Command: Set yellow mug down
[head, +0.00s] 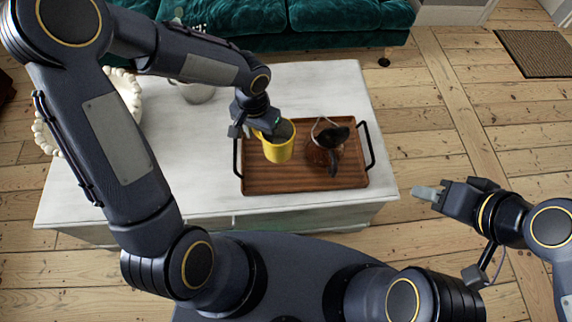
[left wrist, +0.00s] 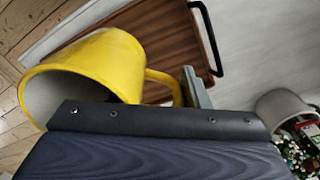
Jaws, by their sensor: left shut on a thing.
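The yellow mug (head: 279,150) is at the left part of the wooden tray (head: 300,185) in the head view. My left gripper (head: 262,133) is shut on the mug at its upper left side. In the left wrist view the mug (left wrist: 95,68) shows large, with its handle toward the gripper finger (left wrist: 195,88). Whether the mug's base touches the tray cannot be told. My right gripper (head: 425,193) is out to the right, beyond the table's edge, with nothing seen in it; its finger gap is unclear.
A glass coffee maker (head: 323,158) with a dark handle stands on the tray's right part. The tray has black handles and lies on a white table (head: 190,185). A grey pot (head: 197,92) and a white bead string (head: 45,135) are further left. A green sofa (head: 300,22) stands behind.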

